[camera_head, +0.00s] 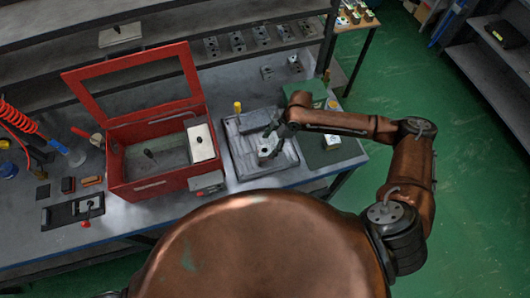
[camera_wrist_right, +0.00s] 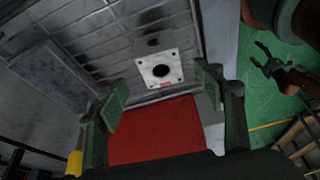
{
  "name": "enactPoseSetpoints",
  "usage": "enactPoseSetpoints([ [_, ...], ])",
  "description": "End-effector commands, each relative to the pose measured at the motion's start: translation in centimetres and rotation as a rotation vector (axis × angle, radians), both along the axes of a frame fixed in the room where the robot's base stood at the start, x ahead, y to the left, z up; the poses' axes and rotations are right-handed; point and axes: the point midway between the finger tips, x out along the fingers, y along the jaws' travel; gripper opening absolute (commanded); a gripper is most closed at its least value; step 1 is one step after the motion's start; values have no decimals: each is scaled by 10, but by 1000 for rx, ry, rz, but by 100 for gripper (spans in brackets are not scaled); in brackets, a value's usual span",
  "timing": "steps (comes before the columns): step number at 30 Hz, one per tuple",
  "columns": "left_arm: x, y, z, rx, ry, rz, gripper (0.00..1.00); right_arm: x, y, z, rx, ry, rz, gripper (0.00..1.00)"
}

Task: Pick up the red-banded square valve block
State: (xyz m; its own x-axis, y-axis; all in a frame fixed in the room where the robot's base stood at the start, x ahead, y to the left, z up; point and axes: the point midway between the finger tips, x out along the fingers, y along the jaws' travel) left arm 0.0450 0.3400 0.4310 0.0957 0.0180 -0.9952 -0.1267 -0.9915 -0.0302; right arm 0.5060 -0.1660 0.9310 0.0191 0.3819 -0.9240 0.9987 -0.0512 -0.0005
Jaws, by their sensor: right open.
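A pale square valve block (camera_wrist_right: 158,66) with a dark round hole, corner bolt holes and a small red mark on its near side sits on a grey grooved tray (camera_wrist_right: 100,40) in the right wrist view. In the head view the block (camera_head: 266,150) shows small on the tray (camera_head: 240,160), beside my fingers. My right gripper (camera_head: 274,143) is over the tray. Its two fingers are apart in the right wrist view (camera_wrist_right: 163,94), with the block beyond the tips and nothing between them.
A red open-lidded box (camera_head: 118,170) stands left of the tray, with a white block (camera_head: 201,142) at its right side. A flat red surface (camera_wrist_right: 155,130) shows below the fingers.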

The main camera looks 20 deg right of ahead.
Motion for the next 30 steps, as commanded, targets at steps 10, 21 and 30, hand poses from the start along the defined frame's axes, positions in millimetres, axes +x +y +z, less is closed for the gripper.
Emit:
enactPoseSetpoints([
  [10, 1, 0, 8, 0, -2, 0, 66, -1, 16, -42, 1, 1, -1, 62],
  [21, 1, 0, 9, 0, -2, 0, 66, -1, 21, -57, 0, -1, 0, 62],
  [30, 1, 0, 9, 0, -2, 0, 66, -1, 21, -57, 0, 0, 0, 44],
])
